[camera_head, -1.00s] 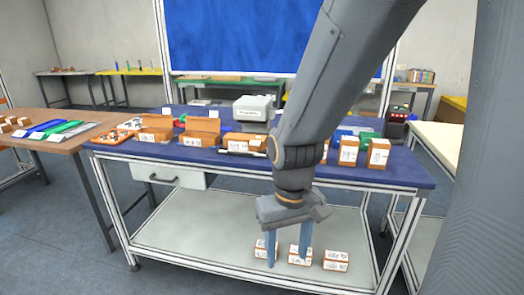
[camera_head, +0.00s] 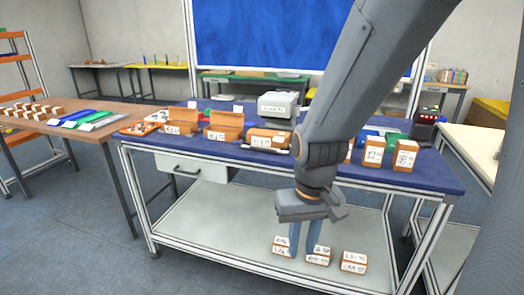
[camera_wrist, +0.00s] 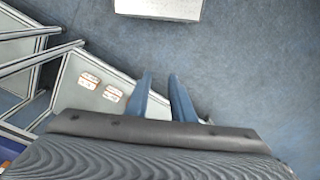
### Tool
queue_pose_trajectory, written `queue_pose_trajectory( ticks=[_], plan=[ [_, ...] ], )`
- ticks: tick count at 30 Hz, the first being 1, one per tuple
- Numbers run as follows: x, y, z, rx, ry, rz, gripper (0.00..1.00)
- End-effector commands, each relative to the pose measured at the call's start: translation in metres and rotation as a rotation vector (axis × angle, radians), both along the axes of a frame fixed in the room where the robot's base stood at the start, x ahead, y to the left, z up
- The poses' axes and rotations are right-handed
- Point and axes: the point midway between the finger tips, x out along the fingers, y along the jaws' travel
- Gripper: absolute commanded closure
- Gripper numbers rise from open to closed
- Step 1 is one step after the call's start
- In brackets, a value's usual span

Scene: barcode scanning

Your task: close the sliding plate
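I cannot make out for certain which part is the sliding plate. A white drawer unit (camera_head: 192,167) with a dark handle hangs under the left part of the blue-topped workbench (camera_head: 420,181); I cannot tell whether it is fully shut. My gripper (camera_head: 303,252) points down in front of the bench, right of the drawer and above the pale lower shelf (camera_head: 215,225) in the head view. Its two blue fingers stand apart with nothing between them. In the wrist view the open gripper (camera_wrist: 160,74) is over the floor and shelf edge.
White-labelled boxes (camera_head: 318,255) lie on the lower shelf. Open brown boxes (camera_head: 225,126), a grey printer (camera_head: 278,105) and upright boxes (camera_head: 404,155) stand on the bench. A brown table (camera_head: 85,132) is at left.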

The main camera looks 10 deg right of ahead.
Motion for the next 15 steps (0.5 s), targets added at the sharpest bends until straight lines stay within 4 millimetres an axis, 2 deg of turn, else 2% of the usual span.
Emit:
queue_pose_trajectory(
  ticks=[1,3,4,9,12,15],
  plan=[
    [0.014,0.009,-0.001,0.016,-0.034,-0.042,0.87],
    [0.044,0.025,-0.003,0.052,-0.111,-0.142,0.99],
    [0.059,0.032,-0.003,0.072,-0.151,-0.196,1.00],
    [0.150,0.072,0.001,0.206,-0.393,-0.557,1.00],
    [0.195,0.086,0.007,0.291,-0.532,-0.774,1.00],
    [0.232,0.094,0.014,0.376,-0.673,-0.983,1.00]
  ],
)
